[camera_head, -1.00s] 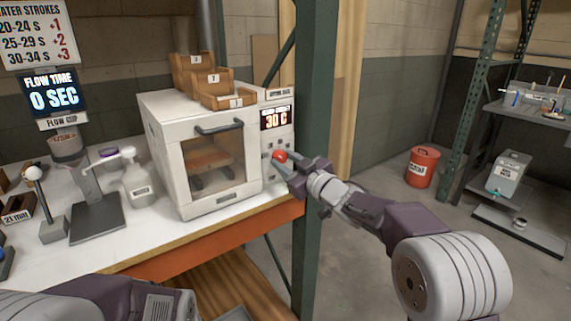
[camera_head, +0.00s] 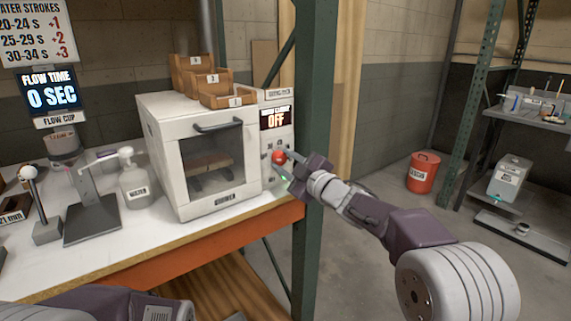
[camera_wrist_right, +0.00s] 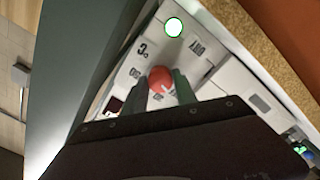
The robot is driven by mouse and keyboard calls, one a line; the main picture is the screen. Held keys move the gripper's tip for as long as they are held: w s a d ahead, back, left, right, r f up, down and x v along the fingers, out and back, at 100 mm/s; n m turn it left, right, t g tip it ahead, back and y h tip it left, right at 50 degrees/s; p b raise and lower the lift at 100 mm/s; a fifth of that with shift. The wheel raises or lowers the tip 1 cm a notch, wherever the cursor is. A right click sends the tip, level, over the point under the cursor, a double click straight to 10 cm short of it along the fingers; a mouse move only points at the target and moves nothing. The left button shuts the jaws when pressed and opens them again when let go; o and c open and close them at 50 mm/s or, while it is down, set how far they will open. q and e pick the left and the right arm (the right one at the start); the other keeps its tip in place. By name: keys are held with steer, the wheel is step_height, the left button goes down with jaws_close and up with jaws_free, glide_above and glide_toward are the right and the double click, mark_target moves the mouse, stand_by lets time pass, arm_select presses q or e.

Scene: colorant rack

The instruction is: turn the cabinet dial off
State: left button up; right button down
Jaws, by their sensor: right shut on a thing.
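The white cabinet (camera_head: 158,128) stands on the bench with its glass door closed.
Wooden bins (camera_head: 205,82) sit on top of the cabinet. A green post (camera_head: 310,130) rises close to the right. A red bucket (camera_head: 423,173) stands on the floor.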

stand_by(0.3)
steer(key=c, duration=1)
jaws_free()
steer(key=v, duration=0.9)
steer(key=shift+p, duration=0.4)
